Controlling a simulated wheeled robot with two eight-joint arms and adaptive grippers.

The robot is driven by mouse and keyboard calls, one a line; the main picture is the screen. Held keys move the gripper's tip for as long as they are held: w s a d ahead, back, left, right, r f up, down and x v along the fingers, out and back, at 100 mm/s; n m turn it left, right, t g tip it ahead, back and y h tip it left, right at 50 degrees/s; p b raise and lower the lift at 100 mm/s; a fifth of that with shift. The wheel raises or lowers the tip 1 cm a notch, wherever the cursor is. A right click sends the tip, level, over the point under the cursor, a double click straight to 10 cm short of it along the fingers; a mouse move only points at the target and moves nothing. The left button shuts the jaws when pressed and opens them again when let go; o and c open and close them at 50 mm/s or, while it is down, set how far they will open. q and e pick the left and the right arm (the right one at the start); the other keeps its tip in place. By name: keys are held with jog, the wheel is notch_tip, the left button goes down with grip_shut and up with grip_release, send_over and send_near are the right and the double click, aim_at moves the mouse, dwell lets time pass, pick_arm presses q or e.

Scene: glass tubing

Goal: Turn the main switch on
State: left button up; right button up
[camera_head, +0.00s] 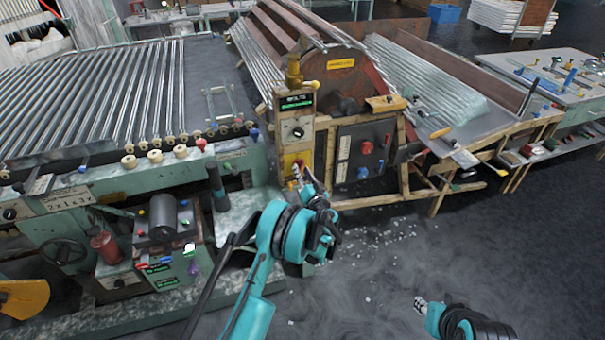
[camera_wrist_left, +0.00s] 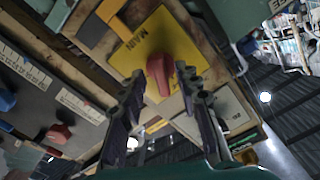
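The main switch is a red rotary knob (camera_wrist_left: 162,75) on a yellow plate (camera_wrist_left: 150,42) lettered "MAIN" in the left wrist view. In the head view the yellow plate (camera_head: 290,163) is low on the wooden control column, partly hidden by my gripper. My left gripper (camera_head: 306,178) is in front of it. In the left wrist view the left gripper (camera_wrist_left: 158,98) has its two fingers apart, one on each side of the knob; I cannot tell whether they touch it. My right gripper (camera_head: 421,304) is low at the right in the head view, over the floor, far from the switch.
A dark panel (camera_head: 362,150) with a red knob (camera_head: 367,147) and a blue knob (camera_head: 362,173) is right of the column. A green machine with glass tubes (camera_head: 100,95) fills the left. Wooden framing borders the panel. The floor (camera_head: 400,260) in front is open, with small shards.

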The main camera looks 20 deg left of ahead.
pick_arm(q)
jog(key=shift+w+a, duration=0.35)
jog(key=shift+w, duration=0.15)
grip_shut()
jog(key=shift+m, duration=0.4)
jog(key=m+b, duration=0.1)
jog(key=m, duration=0.6)
jog(key=shift+m, duration=2.2)
